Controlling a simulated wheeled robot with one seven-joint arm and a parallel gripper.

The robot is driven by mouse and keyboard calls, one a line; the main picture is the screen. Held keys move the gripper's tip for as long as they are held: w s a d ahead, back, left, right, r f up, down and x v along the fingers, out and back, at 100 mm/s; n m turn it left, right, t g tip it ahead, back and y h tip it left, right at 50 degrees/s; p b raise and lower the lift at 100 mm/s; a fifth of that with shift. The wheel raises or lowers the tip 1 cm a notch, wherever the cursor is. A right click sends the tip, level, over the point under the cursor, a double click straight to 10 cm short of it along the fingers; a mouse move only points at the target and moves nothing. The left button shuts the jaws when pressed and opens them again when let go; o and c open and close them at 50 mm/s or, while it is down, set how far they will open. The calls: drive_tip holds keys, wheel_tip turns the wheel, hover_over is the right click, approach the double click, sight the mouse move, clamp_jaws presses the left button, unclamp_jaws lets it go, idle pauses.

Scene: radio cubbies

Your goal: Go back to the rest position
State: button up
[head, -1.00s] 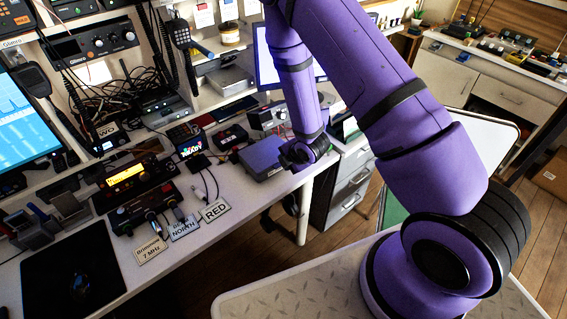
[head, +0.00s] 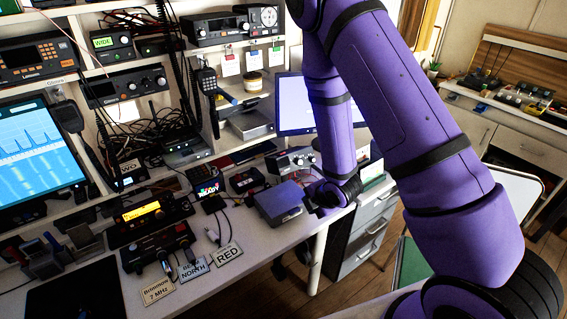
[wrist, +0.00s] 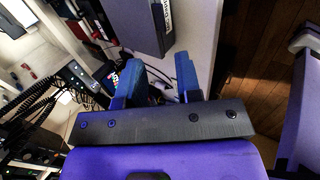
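My purple arm reaches across the right half of the head view, with its lower link hanging down beside the right end of the desk. My gripper (head: 332,198) is at the end of that link, just right of a grey box (head: 278,200); its fingers are hard to make out there. In the wrist view, the two blue fingers of my gripper (wrist: 158,72) stand apart with nothing seen held between them.
The desk (head: 262,250) holds radios, cables and name cards, including one reading RED (head: 229,253). Shelves with more radios rise behind it. A lit monitor (head: 308,103) stands behind my arm. Grey drawers (head: 362,240) are below right, with wooden floor beyond.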

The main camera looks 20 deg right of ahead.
drive_tip(key=s+d+r+m+h, duration=0.15)
drive_tip(key=r+m, duration=0.45)
drive_tip(key=r, duration=0.6)
drive_tip(key=s+d+r+m+h, duration=0.15)
drive_tip(key=r+m, duration=0.35)
drive_tip(key=r, duration=0.8)
drive_tip(key=s+d+r+m+g, duration=0.1)
drive_tip(key=s+r+m, duration=0.9)
drive_tip(key=s+r, duration=0.7)
drive_tip(key=shift+s+d+g+y, duration=0.15)
drive_tip(key=shift+s+g+y, duration=0.2)
drive_tip(key=shift+s, duration=1.6)
